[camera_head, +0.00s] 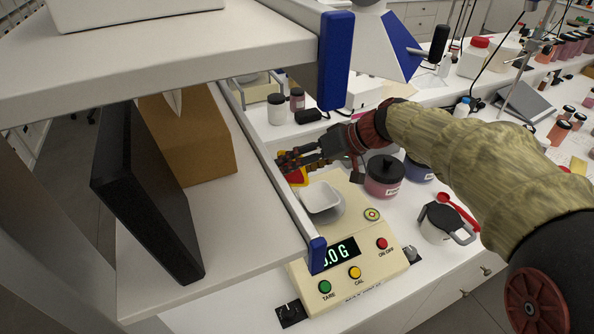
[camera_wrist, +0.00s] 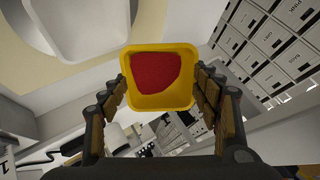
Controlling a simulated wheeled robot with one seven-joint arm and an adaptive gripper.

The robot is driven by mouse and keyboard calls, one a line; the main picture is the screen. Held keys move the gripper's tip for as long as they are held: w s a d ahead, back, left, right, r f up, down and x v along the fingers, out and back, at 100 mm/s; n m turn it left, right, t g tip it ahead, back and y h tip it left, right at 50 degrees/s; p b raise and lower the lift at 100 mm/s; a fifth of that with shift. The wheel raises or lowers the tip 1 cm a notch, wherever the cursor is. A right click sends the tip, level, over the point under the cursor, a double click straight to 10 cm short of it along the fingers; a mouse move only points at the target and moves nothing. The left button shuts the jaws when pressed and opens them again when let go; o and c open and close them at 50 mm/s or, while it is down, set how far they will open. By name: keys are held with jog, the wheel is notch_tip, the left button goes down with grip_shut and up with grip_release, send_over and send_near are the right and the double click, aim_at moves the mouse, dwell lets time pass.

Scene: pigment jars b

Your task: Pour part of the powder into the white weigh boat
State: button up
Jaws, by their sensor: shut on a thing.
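My gripper (camera_head: 318,157) is shut on a small yellow container (camera_head: 298,177) above the back of the scale. In the wrist view the yellow container (camera_wrist: 161,98) sits between both fingers, and red powder (camera_wrist: 157,76) covers much of its inside. The white weigh boat (camera_head: 320,197) rests on the pan of the cream scale (camera_head: 352,262), just in front and to the right of the yellow container. The boat looks empty in the head view. In the wrist view part of the weigh boat (camera_wrist: 88,22) shows at the top left. The scale's display is partly hidden.
A shelf frame with a blue-capped post (camera_head: 318,255) stands close on the left of the scale. More bottles fill the back bench.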

jog(key=shift+s+d+r+t+y+b, duration=0.15)
jog(key=shift+y+b, duration=0.25)
jog(key=shift+b, duration=0.95)
jog(key=shift+s+d+r+t+y+b, duration=0.15)
jog(key=shift+d+y+b, duration=0.2)
jog(key=shift+b, duration=1)
dwell(1.2)
jog(key=shift+w+a, duration=0.1)
jog(key=shift+a, duration=0.05)
dwell(1.5)
jog(key=p, duration=0.1)
jog(key=h+p, duration=0.1)
jog(key=shift+w+a+p, duration=0.1)
jog(key=shift+a+p, duration=0.15)
jog(key=shift+p, duration=0.05)
jog(key=p, duration=0.1)
jog(key=h+p, duration=0.1)
jog(key=shift+w+a+f+g+p, duration=0.15)
jog(key=shift+a+g+p, duration=0.1)
jog(key=shift+g+p, duration=0.15)
jog(key=h+p, duration=0.1)
jog(key=p, duration=0.2)
jog(key=a+h+p, duration=0.1)
jog(key=p, duration=0.2)
jog(key=shift+w+f+g, duration=0.15)
jog(key=shift+f+g, duration=0.25)
